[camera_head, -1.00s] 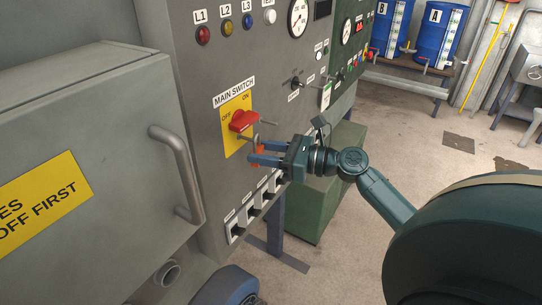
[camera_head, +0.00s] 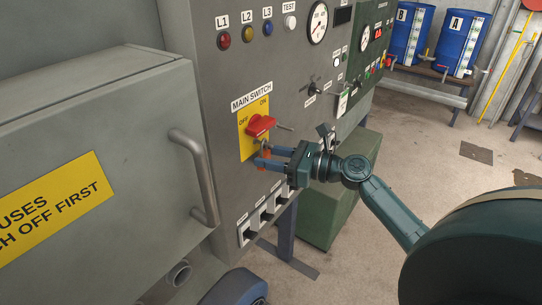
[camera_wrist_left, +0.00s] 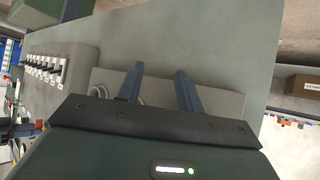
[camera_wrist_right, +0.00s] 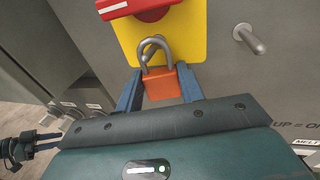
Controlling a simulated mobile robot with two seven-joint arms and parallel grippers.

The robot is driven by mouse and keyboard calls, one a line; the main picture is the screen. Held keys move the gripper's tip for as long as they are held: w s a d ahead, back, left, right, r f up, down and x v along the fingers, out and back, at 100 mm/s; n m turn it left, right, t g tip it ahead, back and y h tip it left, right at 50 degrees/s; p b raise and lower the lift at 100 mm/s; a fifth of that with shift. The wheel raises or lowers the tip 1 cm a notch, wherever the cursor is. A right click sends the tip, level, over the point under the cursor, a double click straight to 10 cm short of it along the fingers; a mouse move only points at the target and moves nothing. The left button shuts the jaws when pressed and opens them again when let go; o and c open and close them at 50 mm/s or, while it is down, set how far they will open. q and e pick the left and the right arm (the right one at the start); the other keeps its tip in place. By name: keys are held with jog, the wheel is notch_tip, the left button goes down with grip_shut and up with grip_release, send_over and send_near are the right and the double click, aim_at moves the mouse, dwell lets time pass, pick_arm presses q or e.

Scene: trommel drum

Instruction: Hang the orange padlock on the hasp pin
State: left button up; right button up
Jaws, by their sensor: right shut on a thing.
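My right gripper (camera_head: 262,156) is shut on the orange padlock (camera_wrist_right: 164,84), just below the red main switch handle (camera_head: 261,125). In the right wrist view its two blue fingers clasp the padlock body from both sides, with the grey shackle upright above. The hasp pin (camera_wrist_right: 152,43) juts from the yellow plate (camera_wrist_right: 187,42) under the red handle. The pin's end shows within the shackle loop; I cannot tell whether the shackle is around it or in front of it. My left gripper (camera_wrist_left: 157,72) is open and empty in the left wrist view, and outside the head view.
A bare grey peg (camera_wrist_right: 250,39) sticks out of the panel right of the yellow plate. A cabinet with a grey bar handle (camera_head: 197,175) projects at the left. Several small switches (camera_head: 267,214) line the panel below. Blue barrels (camera_head: 455,43) stand far off.

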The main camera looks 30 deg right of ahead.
jog(key=o, duration=1.1)
jog(key=shift+b+v, duration=1.15)
jog(key=shift+v, duration=5.45)
